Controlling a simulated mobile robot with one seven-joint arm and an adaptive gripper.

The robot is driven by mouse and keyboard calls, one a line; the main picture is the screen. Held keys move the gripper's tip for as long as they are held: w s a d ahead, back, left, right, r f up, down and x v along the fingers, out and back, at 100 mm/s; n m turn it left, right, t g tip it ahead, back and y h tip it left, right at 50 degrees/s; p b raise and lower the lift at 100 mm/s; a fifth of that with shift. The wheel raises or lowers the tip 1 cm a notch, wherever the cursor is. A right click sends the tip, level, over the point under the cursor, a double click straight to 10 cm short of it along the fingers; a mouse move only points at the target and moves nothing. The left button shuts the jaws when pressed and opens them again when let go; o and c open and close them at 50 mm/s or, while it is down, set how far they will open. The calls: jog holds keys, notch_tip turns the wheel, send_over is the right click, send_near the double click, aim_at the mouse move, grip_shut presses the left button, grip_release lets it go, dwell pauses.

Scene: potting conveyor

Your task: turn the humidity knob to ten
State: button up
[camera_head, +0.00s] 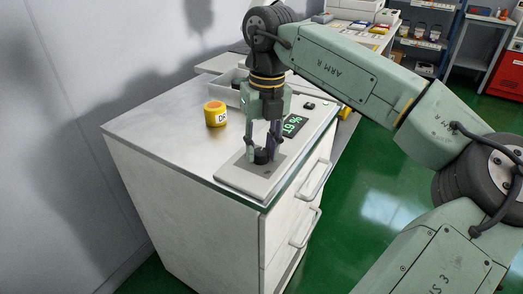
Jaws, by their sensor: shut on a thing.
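The black humidity knob (261,157) sits on a pale control panel (236,182) on top of a metal-topped cabinet. My gripper (264,152) points straight down over the panel, with its fingers on either side of the knob, shut on it. A dark display with green digits (295,125) lies on the panel just behind and to the right of my gripper. The digits look slanted and partly covered, so I cannot read them surely. The knob's markings are too small to tell.
A yellow labelled jar (215,114) stands on the cabinet top (165,119) left of my gripper. A grey tray (226,88) lies behind it. Drawer handles (315,180) stick out at the cabinet's front. Green floor is open to the right. A wall runs along the left.

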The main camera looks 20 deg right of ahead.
jog(key=shift+m+b, duration=0.4)
jog(key=shift+m, duration=0.8)
jog(key=o, duration=1.2)
jog(key=shift+c, duration=0.2)
